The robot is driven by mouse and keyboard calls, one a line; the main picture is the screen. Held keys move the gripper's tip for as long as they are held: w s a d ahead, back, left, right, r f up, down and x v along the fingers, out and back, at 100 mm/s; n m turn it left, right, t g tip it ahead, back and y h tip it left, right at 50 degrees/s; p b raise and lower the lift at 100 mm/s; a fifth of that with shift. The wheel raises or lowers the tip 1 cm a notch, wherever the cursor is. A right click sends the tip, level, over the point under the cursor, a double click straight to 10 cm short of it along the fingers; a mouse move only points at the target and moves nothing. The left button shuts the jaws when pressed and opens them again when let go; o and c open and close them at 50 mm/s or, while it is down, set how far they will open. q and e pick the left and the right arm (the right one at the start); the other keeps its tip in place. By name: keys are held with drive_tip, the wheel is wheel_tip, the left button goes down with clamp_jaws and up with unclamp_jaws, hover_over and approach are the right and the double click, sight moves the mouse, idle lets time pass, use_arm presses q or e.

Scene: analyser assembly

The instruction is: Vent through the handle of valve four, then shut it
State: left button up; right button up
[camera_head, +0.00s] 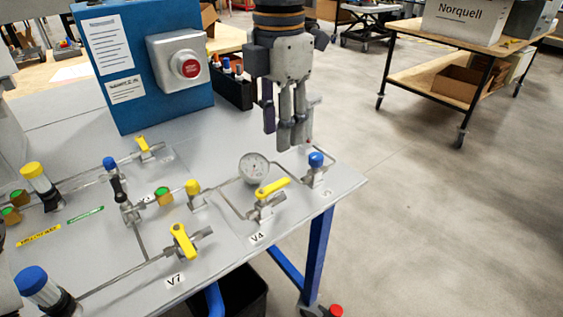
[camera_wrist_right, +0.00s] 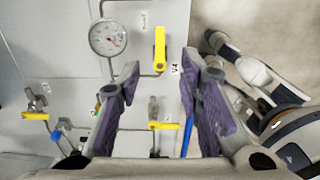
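Valve four has a yellow lever handle (camera_head: 272,188) over a silver body, with the label V4 (camera_head: 257,237) in front of it near the table's front edge. The handle looks roughly in line with the valve body. In the right wrist view the yellow handle (camera_wrist_right: 160,48) lies upright in the picture beside its label, ahead of the fingertips. My right gripper (camera_head: 295,136) points down above the table, behind and above valve four and apart from it. In the right wrist view its purple-padded fingers (camera_wrist_right: 160,85) are spread with nothing between them. My left gripper is not seen.
A round gauge (camera_head: 254,167) stands just behind valve four, and a blue-capped fitting (camera_head: 316,160) to its right. Valve V7's yellow handle (camera_head: 183,242) is to the left. A blue box with a red button (camera_head: 189,68) stands at the back. Floor is open right of the table.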

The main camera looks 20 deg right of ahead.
sight(280, 182)
wheel_tip(280, 182, down, 10)
drive_tip(key=shift+f, duration=0.1)
drive_tip(key=shift+c, duration=0.3)
clamp_jaws()
